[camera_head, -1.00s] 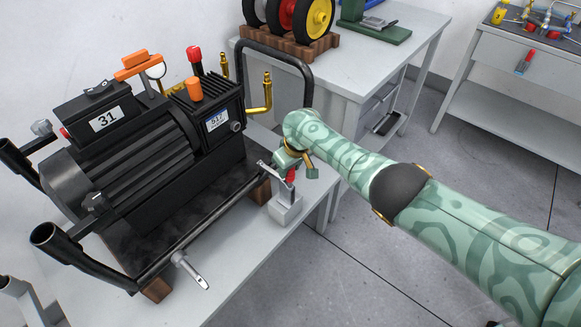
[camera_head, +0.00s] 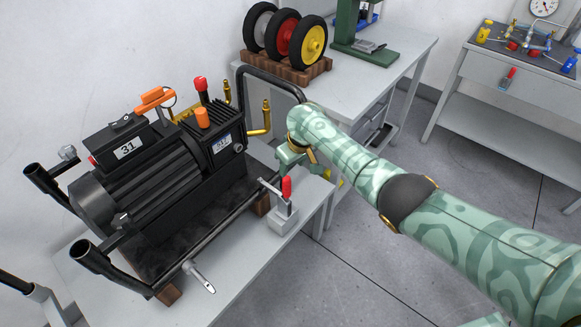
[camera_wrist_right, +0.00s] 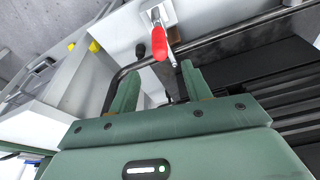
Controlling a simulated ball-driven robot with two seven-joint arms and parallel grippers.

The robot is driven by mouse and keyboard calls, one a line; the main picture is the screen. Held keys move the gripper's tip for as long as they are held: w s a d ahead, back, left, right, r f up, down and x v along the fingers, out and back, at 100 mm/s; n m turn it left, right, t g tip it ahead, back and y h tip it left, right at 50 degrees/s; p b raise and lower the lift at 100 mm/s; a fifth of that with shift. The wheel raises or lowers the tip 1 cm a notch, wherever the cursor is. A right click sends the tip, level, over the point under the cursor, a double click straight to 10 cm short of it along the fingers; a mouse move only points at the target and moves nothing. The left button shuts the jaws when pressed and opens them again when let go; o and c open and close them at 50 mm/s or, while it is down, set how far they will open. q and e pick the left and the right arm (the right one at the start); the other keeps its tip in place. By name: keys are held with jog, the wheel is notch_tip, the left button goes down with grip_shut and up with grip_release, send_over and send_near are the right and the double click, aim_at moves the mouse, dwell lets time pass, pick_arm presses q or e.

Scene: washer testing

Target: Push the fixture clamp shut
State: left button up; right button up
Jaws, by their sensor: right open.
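The fixture clamp is a small toggle clamp on a pale grey block (camera_head: 284,219) at the front edge of the bench, beside the pump's base. Its red handle (camera_head: 286,188) stands roughly upright, and its metal arm reaches left toward the pump base. My right gripper (camera_head: 292,158) is just behind and above the handle, apart from it in the head view. In the right wrist view my right gripper (camera_wrist_right: 160,88) is open and empty, with the red handle (camera_wrist_right: 160,42) beyond the fingertips. My left gripper is not in view.
A black pump (camera_head: 165,165) numbered 31 fills the left of the bench (camera_head: 245,265), with tube handles and a metal lever (camera_head: 199,277) in front. Coloured wheels (camera_head: 288,38) sit on a wooden rack behind. A second bench (camera_head: 515,75) stands right. Open floor lies between.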

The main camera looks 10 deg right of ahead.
jog(key=p+v, duration=0.1)
jog(key=v, duration=0.2)
dwell(0.4)
